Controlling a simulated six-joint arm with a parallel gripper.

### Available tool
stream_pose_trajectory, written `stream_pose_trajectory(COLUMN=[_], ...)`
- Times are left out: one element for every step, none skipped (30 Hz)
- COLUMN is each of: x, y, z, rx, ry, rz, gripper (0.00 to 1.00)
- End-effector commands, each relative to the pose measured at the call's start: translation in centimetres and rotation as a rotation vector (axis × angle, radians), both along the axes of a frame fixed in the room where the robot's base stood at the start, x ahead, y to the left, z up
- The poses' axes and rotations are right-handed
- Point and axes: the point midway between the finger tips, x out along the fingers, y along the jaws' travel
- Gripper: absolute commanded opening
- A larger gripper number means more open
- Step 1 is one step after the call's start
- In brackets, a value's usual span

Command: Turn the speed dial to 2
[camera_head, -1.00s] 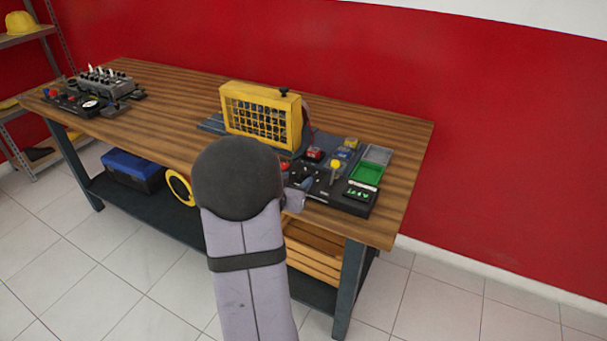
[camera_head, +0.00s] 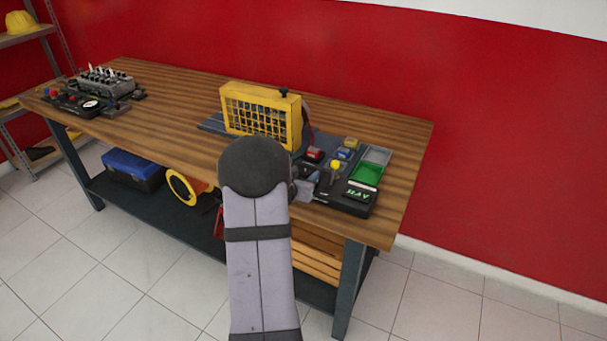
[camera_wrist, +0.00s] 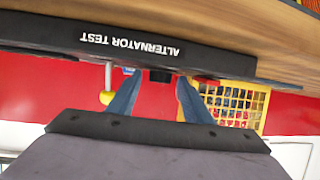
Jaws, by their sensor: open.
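The black control panel (camera_head: 345,206) sits at the right end of the bench, with a yellow-topped lever (camera_head: 335,164) and a lit green display (camera_head: 360,195). My gripper (camera_head: 308,186) is at the panel's left part, partly behind my arm. In the wrist view the picture is upside down, and the panel edge (camera_wrist: 60,33) reads "ALTERNATOR TEST". My gripper (camera_wrist: 158,84) is open there. A small dark block (camera_wrist: 160,76) shows between the blue fingertips; I cannot tell if it is the speed dial or if they touch it. No dial number is readable.
A yellow mesh guard (camera_head: 261,116) stands behind and left of the panel. Another trainer (camera_head: 105,82) stands at the bench's far left.

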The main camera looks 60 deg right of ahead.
Motion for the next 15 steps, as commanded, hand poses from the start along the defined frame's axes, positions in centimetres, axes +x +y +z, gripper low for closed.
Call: stream_pose_trajectory(x=[-0.01, -0.01, -0.01, -0.01, -0.01, -0.01, -0.01, -0.01, -0.01, -0.01, 0.00, 0.00, 0.00, -0.01, 0.00], y=[-0.02, -0.01, -0.01, -0.01, -0.01, -0.01, 0.00, 0.00, 0.01, 0.02, 0.03, 0.03, 0.04, 0.05, 0.06], z=[-0.01, 0.00, 0.00, 0.01, 0.01, 0.01, 0.01, 0.01, 0.00, 0.00, -0.01, -0.03, -0.04, -0.05, -0.06], rx=[0.000, 0.000, 0.000, 0.000, 0.000, 0.000, 0.000, 0.000, 0.000, 0.000, 0.001, 0.001, 0.001, 0.002, 0.002], ry=[0.000, 0.000, 0.000, 0.000, 0.000, 0.000, 0.000, 0.000, 0.000, 0.000, 0.000, 0.000, 0.000, 0.000, 0.000], rz=[0.000, 0.000, 0.000, 0.000, 0.000, 0.000, 0.000, 0.000, 0.000, 0.000, 0.000, 0.000, 0.000, 0.000, 0.000], gripper=[0.45, 0.45, 0.45, 0.45, 0.45, 0.36, 0.29, 0.22, 0.13, 0.05, 0.04, 0.04, 0.05, 0.05, 0.05])
